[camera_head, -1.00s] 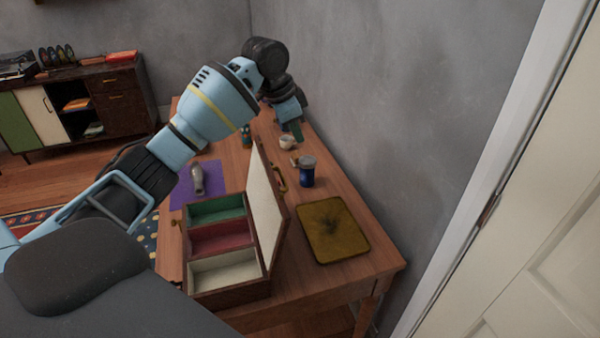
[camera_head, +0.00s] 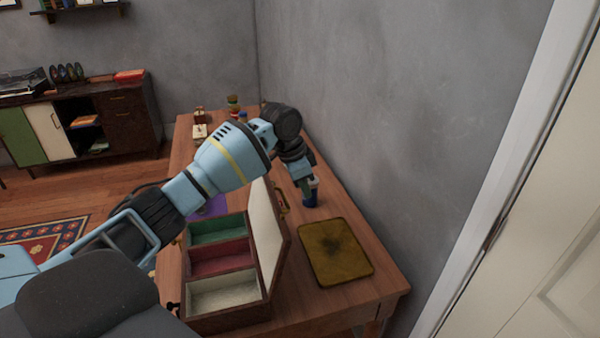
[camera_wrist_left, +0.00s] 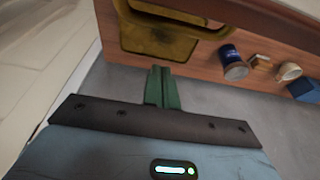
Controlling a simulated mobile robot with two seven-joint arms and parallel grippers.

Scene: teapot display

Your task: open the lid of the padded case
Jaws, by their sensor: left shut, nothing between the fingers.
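The padded case (camera_head: 228,318) is a wooden box on the table with green, red and cream compartments. Its lid (camera_head: 266,235) stands open, raised on the case's right side with the cream padding facing left. The left arm passes over the far left part of the case. My right gripper is in neither view.
A dark yellow mat (camera_head: 334,252) lies right of the case. A grey wall borders the table's right side.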

